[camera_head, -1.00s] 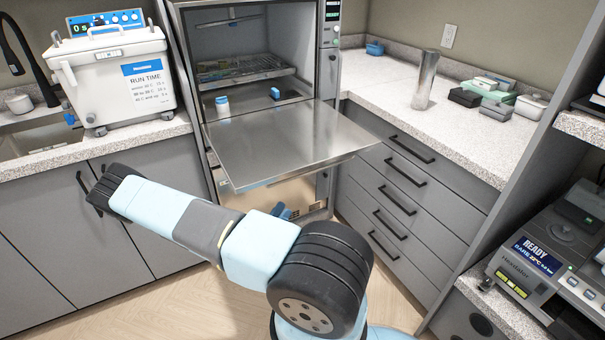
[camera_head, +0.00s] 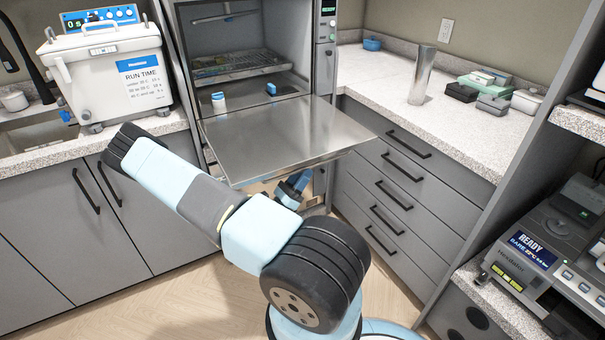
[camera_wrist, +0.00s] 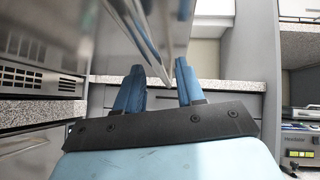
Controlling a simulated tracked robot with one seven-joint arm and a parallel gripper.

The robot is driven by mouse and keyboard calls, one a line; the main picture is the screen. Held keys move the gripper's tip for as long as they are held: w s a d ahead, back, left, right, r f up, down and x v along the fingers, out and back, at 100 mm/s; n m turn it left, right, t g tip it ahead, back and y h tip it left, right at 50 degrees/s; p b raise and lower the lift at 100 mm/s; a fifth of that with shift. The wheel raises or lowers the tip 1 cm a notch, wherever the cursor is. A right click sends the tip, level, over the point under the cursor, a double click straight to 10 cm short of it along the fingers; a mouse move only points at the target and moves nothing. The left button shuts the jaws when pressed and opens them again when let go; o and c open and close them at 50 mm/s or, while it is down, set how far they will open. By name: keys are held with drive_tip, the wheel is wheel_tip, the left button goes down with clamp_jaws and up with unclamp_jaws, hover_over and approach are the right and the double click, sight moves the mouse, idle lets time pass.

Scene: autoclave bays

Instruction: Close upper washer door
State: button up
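The upper washer door (camera_head: 285,138) is a flat steel panel. It is folded down and juts out level from the open washer chamber (camera_head: 235,35) in the head view. My gripper (camera_head: 293,188) shows below the door, near its front edge, partly hidden by my arm. In the wrist view, my gripper (camera_wrist: 158,72) has two blue fingers standing apart with nothing held between them. A shiny steel panel, seemingly the door (camera_wrist: 140,35), slants down above and behind the fingers. Whether the fingers touch it, I cannot tell.
Drawers (camera_head: 400,185) stand right of the door, cabinets (camera_head: 60,230) left. A white bath (camera_head: 110,75) sits on the left counter. A device (camera_head: 555,245) is at far right.

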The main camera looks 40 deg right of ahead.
drive_tip(key=shift+d+r, duration=0.25)
drive_tip(key=shift+c, duration=0.2)
clamp_jaws()
idle(0.4)
